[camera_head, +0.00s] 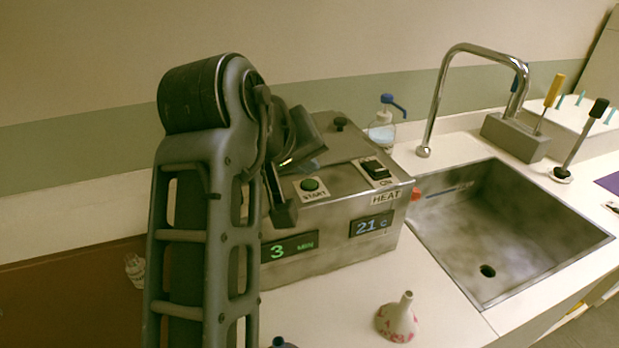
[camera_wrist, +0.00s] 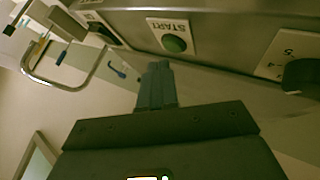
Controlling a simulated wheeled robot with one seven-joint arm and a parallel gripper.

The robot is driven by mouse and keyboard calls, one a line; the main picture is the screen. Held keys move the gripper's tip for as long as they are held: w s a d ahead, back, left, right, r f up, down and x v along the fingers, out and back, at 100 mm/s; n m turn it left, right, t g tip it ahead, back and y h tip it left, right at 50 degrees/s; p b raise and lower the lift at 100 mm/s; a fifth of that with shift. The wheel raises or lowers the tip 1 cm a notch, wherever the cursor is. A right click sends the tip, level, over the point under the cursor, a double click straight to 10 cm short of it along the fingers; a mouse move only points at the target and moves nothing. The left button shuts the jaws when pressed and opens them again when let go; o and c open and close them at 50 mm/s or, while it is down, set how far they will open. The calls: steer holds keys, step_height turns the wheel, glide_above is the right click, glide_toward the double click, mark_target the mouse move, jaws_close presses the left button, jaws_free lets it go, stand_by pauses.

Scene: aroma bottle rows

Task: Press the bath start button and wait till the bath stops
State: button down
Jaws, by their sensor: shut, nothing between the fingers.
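The bath (camera_head: 335,235) is a metal box on the counter. The front timer display (camera_head: 290,247) reads 3 MIN in green, and the temperature display (camera_head: 371,225) reads 21 C. My gripper (camera_head: 284,213) is just left of the button in the head view. In the wrist view its fingers (camera_wrist: 157,72) are shut and empty, apart from the button and a little below it in the picture.
A HEAT switch (camera_head: 376,169) marked ON sits right of the button. A sink (camera_head: 480,225) with a tall faucet (camera_head: 437,95) is to the right. A blue-topped pump bottle (camera_head: 382,132) stands behind the bath.

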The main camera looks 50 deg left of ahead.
mark_target(306, 185)
step_height(306, 185, up, 3)
steer(key=p, duration=0.3)
steer(key=shift+r+p, duration=0.3)
steer(key=shift+r, duration=0.75)
steer(key=shift+f, duration=0.1)
